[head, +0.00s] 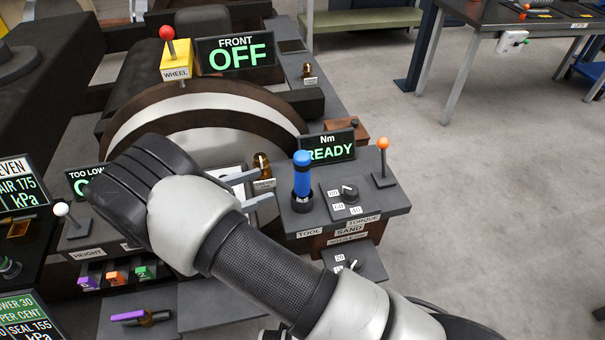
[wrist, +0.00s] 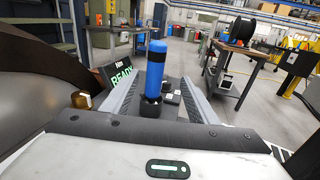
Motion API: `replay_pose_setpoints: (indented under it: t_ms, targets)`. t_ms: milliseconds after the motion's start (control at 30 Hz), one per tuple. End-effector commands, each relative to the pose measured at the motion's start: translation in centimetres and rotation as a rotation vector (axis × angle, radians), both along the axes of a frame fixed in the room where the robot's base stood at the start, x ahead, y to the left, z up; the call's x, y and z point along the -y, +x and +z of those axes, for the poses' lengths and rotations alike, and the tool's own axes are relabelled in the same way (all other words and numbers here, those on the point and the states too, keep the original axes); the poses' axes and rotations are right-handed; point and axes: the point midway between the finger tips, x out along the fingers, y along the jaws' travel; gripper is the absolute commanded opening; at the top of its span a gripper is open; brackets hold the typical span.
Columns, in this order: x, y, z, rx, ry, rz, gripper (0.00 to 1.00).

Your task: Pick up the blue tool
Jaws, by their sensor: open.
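The blue tool (head: 302,174) stands upright in a dark round holder (head: 302,202) on the dark stand labelled TOOL and TORQUE. In the wrist view the blue tool (wrist: 155,68) stands ahead, between the two fingers in the picture. My gripper (head: 255,188) is open and empty, just left of the tool, with its fingers pointing toward it. In the wrist view my gripper (wrist: 160,100) shows one finger on each side of the tool. Whether the fingertips reach past the tool is hard to tell.
A READY display (head: 328,147) stands behind the tool. An orange-knobbed lever (head: 383,160) and a black torque dial (head: 349,192) are to its right. An amber part (head: 262,165) stands behind the fingers. A large wheel (head: 200,120) is at left. Open floor (head: 480,200) lies right.

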Motion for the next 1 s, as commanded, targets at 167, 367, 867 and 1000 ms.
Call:
replay_pose_setpoints:
  t_ms: [167,367,867,1000]
  targets:
    - [0.2,0.3,-0.9,0.003,-0.042,0.029,0.54]
    - [3.9,2.5,-0.9,0.003,-0.042,0.026,0.54]
    - [9.8,6.0,-0.9,0.001,-0.039,0.029,0.54]
    - [10.7,6.7,-0.8,0.002,-0.038,0.027,0.54]
